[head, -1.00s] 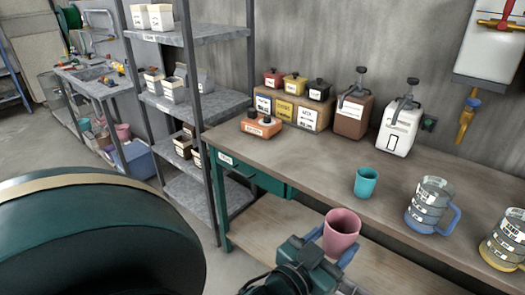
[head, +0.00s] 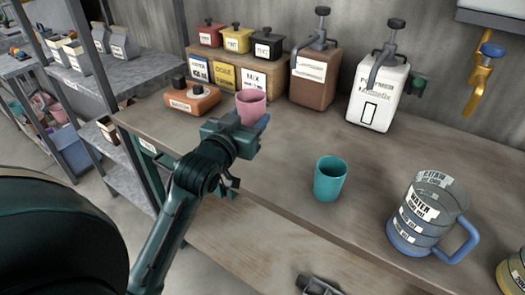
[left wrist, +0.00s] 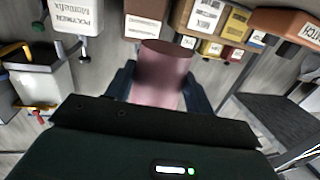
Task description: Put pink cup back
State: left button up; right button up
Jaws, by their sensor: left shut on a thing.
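The pink cup (head: 251,106) is held upright in my left gripper (head: 240,128), over the back left part of the workbench (head: 275,165). In the left wrist view the pink cup (left wrist: 163,78) sits between the two fingers of my left gripper (left wrist: 158,90), which are shut on it. Whether its base touches the bench is hidden by the gripper. A teal cup (head: 330,179) stands upright on the bench, to the right of my left gripper. A gripper-like dark part shows at the bottom edge of the head view, but I cannot tell its state.
Behind the pink cup are the labelled box set (head: 232,75), an orange box (head: 191,99), a brown dispenser (head: 316,77) and a white polymer dispenser (head: 378,91). A water jug (head: 428,215) stands at right. Grey shelves (head: 85,88) are at left. Bench around the teal cup is clear.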

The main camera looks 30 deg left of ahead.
aim_at(250, 164)
pick_arm(q)
notch_tip(250, 164, down, 10)
jog(key=shift+r+b, duration=0.1)
jog(key=shift+b, duration=0.75)
jog(key=o, duration=1)
jog(key=s+d, duration=0.1)
jog(key=s, duration=1.1)
jog(key=s+d+f+m+g+h, duration=0.1)
jog(key=s+d+f+g+h, duration=0.1)
jog(key=d+f, duration=0.3)
jog(key=s+d+f+m+g+h, duration=0.1)
jog(key=s+d+f+g+h, duration=0.1)
jog(key=d+f, duration=0.4)
jog(key=s+d+f+m+g+h, duration=0.1)
jog(key=s+d+f+g+h, duration=0.1)
jog(key=d+f, duration=0.3)
jog(key=shift+s+d+f+m, duration=0.15)
jog(key=shift+s+m, duration=0.05)
jog(key=shift+m, duration=0.1)
